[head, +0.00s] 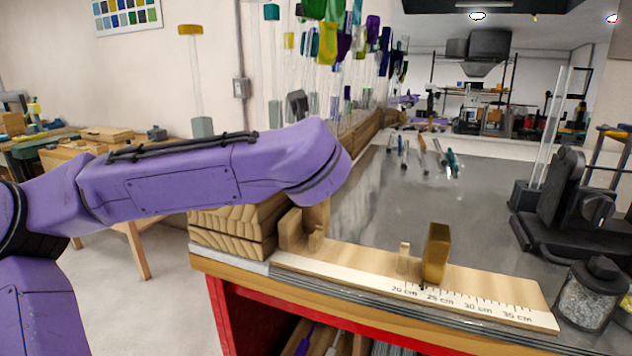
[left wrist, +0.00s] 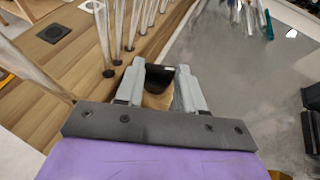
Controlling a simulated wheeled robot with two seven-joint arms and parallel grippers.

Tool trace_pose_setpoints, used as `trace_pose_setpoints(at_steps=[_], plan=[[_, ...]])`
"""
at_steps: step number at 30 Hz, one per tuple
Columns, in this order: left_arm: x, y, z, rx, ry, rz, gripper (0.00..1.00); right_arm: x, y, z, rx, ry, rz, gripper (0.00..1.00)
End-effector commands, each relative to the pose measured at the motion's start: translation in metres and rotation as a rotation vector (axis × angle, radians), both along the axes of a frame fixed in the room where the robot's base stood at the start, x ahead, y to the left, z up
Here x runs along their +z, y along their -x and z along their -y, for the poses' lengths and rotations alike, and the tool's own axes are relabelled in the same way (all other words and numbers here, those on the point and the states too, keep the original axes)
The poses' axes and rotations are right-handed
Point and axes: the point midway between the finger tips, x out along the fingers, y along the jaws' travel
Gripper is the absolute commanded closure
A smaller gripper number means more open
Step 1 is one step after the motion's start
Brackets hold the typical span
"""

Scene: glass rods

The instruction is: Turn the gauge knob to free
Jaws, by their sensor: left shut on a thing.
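My left arm reaches in from the left in the head view, and its forearm hides the gripper there. In the left wrist view my left gripper (left wrist: 164,88) has its two grey fingers on either side of a dark knob (left wrist: 155,75) with a small pale mark. It is shut on this knob, which appears to be the gauge knob. A tan wooden part shows below the knob, between the fingers. Which setting the knob points to cannot be read. My right gripper is in neither view.
A wooden ruler board (head: 480,295) with a brass block (head: 436,255) lies along the bench's front edge. Glass rods (left wrist: 122,30) stand in a wooden rack beside the gripper. A glass jar (head: 592,290) stands at right. The grey bench top (head: 370,200) is mostly clear.

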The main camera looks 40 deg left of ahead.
Motion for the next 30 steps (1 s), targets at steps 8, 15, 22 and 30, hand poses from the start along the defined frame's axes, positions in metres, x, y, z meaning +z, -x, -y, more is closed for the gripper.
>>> trace_pose_setpoints(at_steps=[8, 15, 22, 30], plan=[[-0.009, 0.002, -0.004, -0.157, 0.008, -0.017, 0.92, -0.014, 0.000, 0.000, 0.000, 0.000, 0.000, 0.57], [-0.008, 0.003, -0.005, -0.224, 0.005, -0.019, 0.93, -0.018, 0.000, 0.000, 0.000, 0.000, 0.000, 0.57], [-0.008, 0.003, -0.005, -0.240, 0.005, -0.021, 0.93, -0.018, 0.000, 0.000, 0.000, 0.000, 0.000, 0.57], [-0.008, 0.003, -0.005, -0.239, 0.004, -0.023, 0.93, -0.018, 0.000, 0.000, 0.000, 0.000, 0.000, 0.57]])
